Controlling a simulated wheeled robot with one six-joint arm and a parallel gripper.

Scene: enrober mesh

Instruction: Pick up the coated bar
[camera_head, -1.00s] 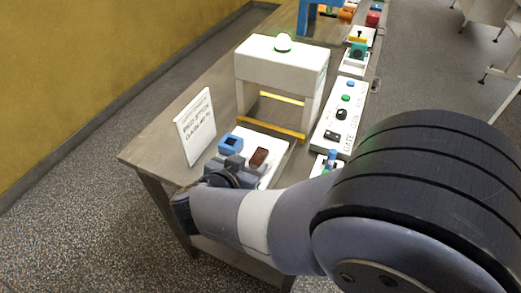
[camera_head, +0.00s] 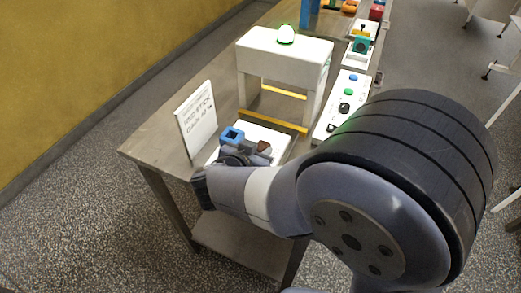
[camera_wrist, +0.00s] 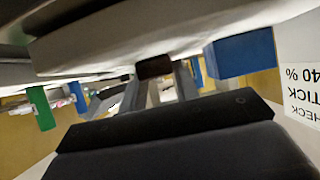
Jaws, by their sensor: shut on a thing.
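The coated bar is a small dark brown block (camera_head: 264,146) over the right part of a white plate (camera_head: 274,132), in front of the white arch. My gripper (camera_head: 257,152) is shut on it, low over the plate, with the arm hiding part of both. In the wrist view, which looks upside down, the brown bar (camera_wrist: 155,67) sits at the tips of my grey fingers (camera_wrist: 165,80), against the pale plate. I cannot tell whether the bar is clear of the plate.
The white arch (camera_head: 285,52) with a green-ringed lamp and yellow bars stands beyond. A button panel (camera_head: 341,105) lies to the right.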

